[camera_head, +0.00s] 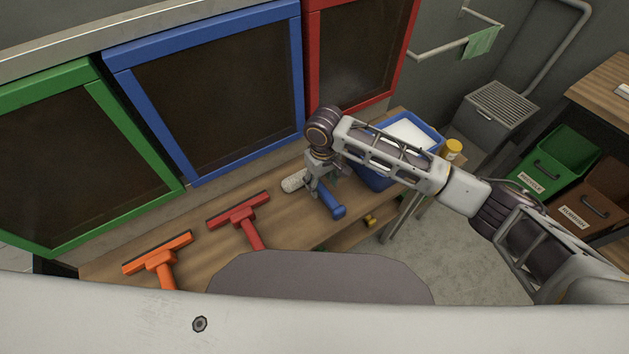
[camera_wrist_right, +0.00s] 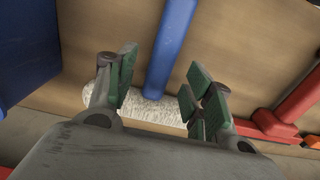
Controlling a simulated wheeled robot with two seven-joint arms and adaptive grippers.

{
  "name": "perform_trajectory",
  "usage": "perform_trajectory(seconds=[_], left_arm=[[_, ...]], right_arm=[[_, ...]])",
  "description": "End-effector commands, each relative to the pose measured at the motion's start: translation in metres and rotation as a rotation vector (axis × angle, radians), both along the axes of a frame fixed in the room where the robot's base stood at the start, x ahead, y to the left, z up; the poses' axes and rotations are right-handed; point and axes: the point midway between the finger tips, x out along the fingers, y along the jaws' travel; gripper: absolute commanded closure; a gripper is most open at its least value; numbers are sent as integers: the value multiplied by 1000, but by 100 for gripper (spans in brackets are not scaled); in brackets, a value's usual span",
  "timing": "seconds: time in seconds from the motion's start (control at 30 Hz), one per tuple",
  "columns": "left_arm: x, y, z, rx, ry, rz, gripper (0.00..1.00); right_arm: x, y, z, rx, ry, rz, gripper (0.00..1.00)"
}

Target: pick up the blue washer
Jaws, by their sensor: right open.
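The blue washer (camera_head: 333,207) lies on the wooden bench, with a blue handle and a fluffy white head (camera_head: 293,181). My right gripper (camera_head: 317,188) is above it, pointing down, and hides the part where the handle meets the head. In the right wrist view the blue washer (camera_wrist_right: 171,50) runs between the fingers of my open right gripper (camera_wrist_right: 165,80), with the white head below across the gap. The fingers are on either side of the handle; I cannot tell whether they touch it. My left gripper is not in view.
A red squeegee (camera_head: 241,210) and an orange squeegee (camera_head: 160,257) lie to the left on the bench (camera_head: 200,220). A blue bin (camera_head: 371,176) with white contents and a yellow-lidded jar (camera_head: 453,147) stand right. Framed panels, including a blue one (camera_head: 192,180), rise behind.

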Motion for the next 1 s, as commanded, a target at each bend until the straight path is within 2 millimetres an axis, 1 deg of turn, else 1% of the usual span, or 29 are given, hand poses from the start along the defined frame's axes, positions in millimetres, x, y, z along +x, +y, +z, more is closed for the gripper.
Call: perform_trajectory(seconds=[0.2,0.33,0.47,0.87,1.0], left_arm=[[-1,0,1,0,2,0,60],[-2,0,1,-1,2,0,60],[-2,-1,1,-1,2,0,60],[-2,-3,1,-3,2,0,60],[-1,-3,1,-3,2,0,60]], right_arm=[[1,1,-25,-2,1,0,48],[1,1,-35,-1,1,0,48],[1,1,-38,0,0,0,48],[1,1,-38,0,0,1,48],[1,1,-38,0,0,1,66]])
